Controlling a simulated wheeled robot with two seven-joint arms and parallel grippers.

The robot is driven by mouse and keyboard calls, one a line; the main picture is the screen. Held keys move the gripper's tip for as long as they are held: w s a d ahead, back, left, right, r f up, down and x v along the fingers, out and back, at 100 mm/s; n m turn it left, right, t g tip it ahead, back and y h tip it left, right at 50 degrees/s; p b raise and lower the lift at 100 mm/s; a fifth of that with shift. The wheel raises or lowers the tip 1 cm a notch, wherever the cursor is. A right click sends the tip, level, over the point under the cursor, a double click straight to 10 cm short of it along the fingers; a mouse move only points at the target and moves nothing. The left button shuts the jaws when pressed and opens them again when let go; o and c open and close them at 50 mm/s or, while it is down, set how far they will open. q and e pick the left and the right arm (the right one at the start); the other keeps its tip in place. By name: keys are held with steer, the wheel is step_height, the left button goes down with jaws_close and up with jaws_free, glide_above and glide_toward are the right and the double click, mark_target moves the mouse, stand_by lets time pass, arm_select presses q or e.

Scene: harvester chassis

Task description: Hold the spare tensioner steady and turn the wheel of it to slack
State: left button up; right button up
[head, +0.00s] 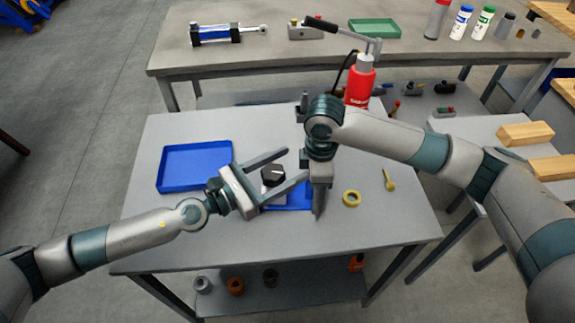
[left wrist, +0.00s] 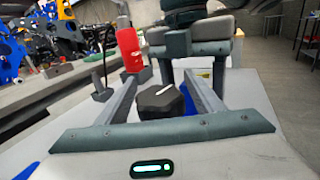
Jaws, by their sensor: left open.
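The spare tensioner shows as a black faceted wheel (head: 273,175) with a pale mark on top, above a light body partly hidden by my left gripper. The wheel also shows in the left wrist view (left wrist: 160,104). My left gripper (head: 295,166) is open, with one finger on each side of the wheel; I cannot tell whether either touches it. My right gripper (head: 319,200) points down just right of the wheel. Its fingers overlap in the head view, so its opening and any grip on the body are hidden.
A blue piece (head: 292,199) lies beside the tensioner. A blue tray (head: 194,167) is at the table's left, a yellow ring (head: 351,198) and a yellow tool (head: 389,180) at its right. A red bottle (head: 359,84) stands behind. The table's front is clear.

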arm_select(q)
steer(key=shift+d, duration=0.1)
steer(key=c, duration=1)
steer(key=shift+c, duration=0.2)
